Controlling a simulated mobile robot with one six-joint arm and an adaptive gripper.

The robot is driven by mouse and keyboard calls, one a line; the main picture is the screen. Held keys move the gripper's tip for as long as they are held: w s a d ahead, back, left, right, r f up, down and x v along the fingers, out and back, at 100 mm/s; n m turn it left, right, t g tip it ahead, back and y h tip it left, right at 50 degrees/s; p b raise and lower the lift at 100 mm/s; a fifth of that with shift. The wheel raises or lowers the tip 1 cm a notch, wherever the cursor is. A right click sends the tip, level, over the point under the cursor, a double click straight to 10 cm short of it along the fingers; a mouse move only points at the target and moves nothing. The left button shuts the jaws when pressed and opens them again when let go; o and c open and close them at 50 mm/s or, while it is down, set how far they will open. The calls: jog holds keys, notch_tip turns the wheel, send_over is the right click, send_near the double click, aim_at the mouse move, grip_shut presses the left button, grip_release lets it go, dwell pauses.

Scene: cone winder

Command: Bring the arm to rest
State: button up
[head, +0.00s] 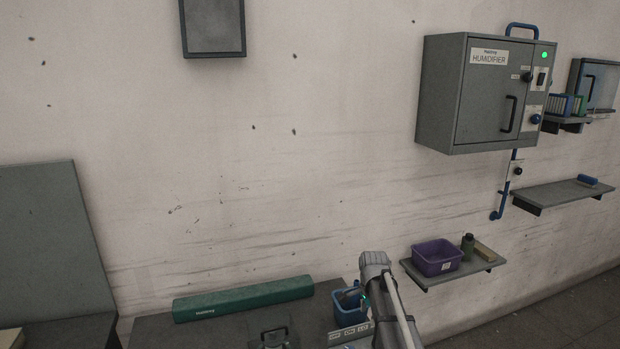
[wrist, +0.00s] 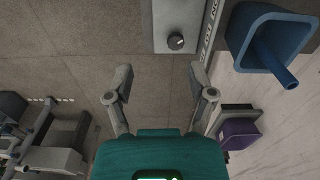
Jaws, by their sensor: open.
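In the wrist view my gripper (wrist: 160,84) has its two grey fingers spread wide apart. Nothing is between them, only the tiled floor some way beyond. The teal body of the gripper fills the bottom of that view. In the head view a grey section of my arm (head: 376,272) rises at the lower middle, beside a blue bin (head: 349,318); the fingers cannot be made out there. The blue bin also shows at the upper right of the wrist view (wrist: 243,38), with a blue rod-like piece in it, apart from the fingers.
A dark bench (head: 160,333) carries a long green box (head: 243,298). A wall shelf (head: 428,280) holds a purple bin (head: 436,258) and a green bottle (head: 467,245). A humidifier cabinet (head: 481,95) hangs above. A panel with a knob (wrist: 176,42) lies beyond the right finger.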

jog(key=s+f+n+b, duration=0.3)
jog(key=s+n, duration=0.4)
jog(key=s, duration=0.3)
jog(key=s+f+n+b, duration=0.3)
jog(key=s+n, duration=0.3)
jog(key=s, duration=0.5)
jog(key=shift+s+a+f+n+b, duration=0.15)
jog(key=shift+a+f+n+b, duration=0.25)
jog(key=shift+f, duration=0.25)
dwell(0.5)
